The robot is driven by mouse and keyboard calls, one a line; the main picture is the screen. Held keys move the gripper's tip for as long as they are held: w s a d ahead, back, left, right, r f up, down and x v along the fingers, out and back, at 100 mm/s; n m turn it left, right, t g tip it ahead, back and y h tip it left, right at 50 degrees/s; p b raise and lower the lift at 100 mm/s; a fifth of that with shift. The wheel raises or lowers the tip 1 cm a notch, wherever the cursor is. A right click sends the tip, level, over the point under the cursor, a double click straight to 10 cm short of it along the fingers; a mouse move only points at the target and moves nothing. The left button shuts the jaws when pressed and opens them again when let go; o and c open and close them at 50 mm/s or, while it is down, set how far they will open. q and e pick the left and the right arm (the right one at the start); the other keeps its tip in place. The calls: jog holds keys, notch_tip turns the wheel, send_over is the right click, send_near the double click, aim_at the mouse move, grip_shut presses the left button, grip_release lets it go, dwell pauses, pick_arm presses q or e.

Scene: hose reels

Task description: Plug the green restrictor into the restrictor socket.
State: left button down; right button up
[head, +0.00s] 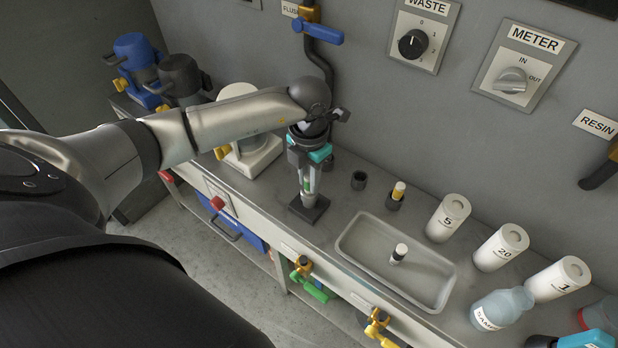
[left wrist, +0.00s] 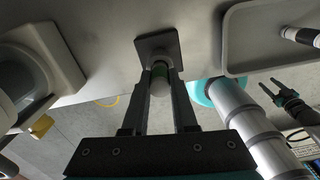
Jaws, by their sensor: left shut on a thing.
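My left gripper (head: 309,186) points down at the counter's left part, its fingers shut on the green restrictor (head: 310,181), a small white cylinder with a green band. The restrictor (left wrist: 160,75) also shows between the fingers in the left wrist view. Right below it is a black square base (head: 309,207), probably the restrictor socket; it also shows in the left wrist view (left wrist: 147,46). I cannot tell whether the restrictor's lower end is inside it. My right gripper (left wrist: 267,83) appears open and empty, away to the right.
A shallow tray (head: 345,242) holds a white, black-topped piece (head: 399,252). Behind it are an empty black holder (head: 359,180) and a yellow-topped piece (head: 398,190) in another holder. Numbered white containers (head: 448,218) and a sample bottle (head: 501,307) stand right. A white-based device (head: 255,158) stands left.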

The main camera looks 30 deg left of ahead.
pick_arm(q)
jog(key=shift+f, duration=0.15)
jog(key=c, duration=0.7)
grip_release()
jog(key=shift+r, duration=0.4)
notch_tip(320, 180, up, 12)
jog(key=p, duration=0.1)
jog(key=shift+f, duration=0.15)
